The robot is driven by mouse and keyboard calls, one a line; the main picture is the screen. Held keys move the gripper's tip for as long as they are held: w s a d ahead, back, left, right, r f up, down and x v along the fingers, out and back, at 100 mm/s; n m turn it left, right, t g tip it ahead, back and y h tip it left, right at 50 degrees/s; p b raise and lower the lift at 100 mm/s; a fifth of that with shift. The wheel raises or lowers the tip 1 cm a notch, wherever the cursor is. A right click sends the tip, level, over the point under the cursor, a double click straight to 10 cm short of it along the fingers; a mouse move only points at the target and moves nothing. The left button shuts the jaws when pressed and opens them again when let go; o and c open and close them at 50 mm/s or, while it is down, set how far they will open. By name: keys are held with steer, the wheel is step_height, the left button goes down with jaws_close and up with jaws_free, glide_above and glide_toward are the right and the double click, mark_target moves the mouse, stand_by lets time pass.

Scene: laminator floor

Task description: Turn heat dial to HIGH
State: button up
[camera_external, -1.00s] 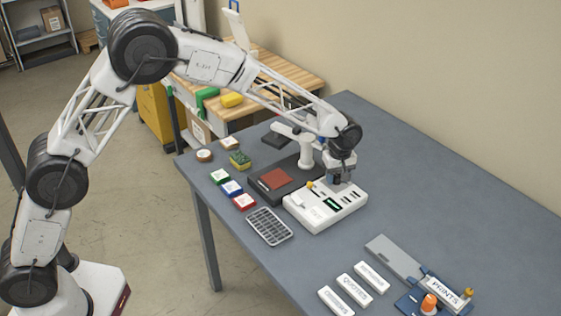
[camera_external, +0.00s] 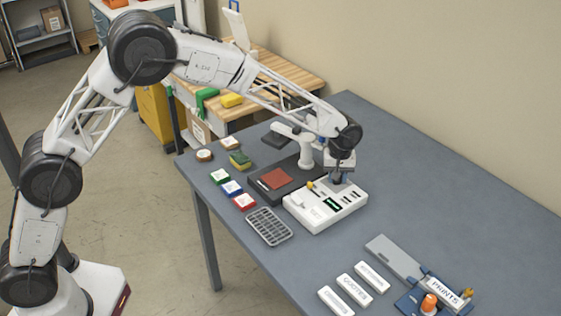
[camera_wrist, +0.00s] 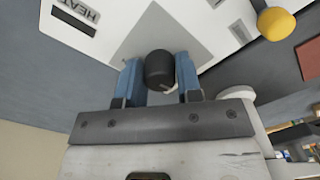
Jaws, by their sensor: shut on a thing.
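The white machine (camera_external: 318,213) stands on the grey table, with my gripper (camera_external: 341,178) pointing down over its back edge. In the wrist view, a black round heat dial (camera_wrist: 160,68) sits between the two blue fingers of my gripper (camera_wrist: 158,72). The fingers are shut on the dial's sides. A pale line shows at the dial's lower edge; I cannot tell for sure which setting it marks. A "HEAT" label (camera_wrist: 75,14) is on the panel at the upper left. No HIGH mark is readable.
A yellow knob (camera_wrist: 276,23) stands on the machine near the dial. A dark plate with a red-brown patch (camera_external: 277,179) and a white press arm (camera_external: 306,150) are beside the machine. A grey tray (camera_external: 268,227) lies in front.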

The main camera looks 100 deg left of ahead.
steer(key=m, duration=0.4)
steer(key=shift+m, duration=0.3)
steer(key=m, duration=1)
steer(key=shift+m, duration=0.4)
steer(key=m, duration=0.5)
steer(key=o, duration=0.9)
steer(key=shift+o, duration=0.2)
steer(key=shift+r, duration=0.1)
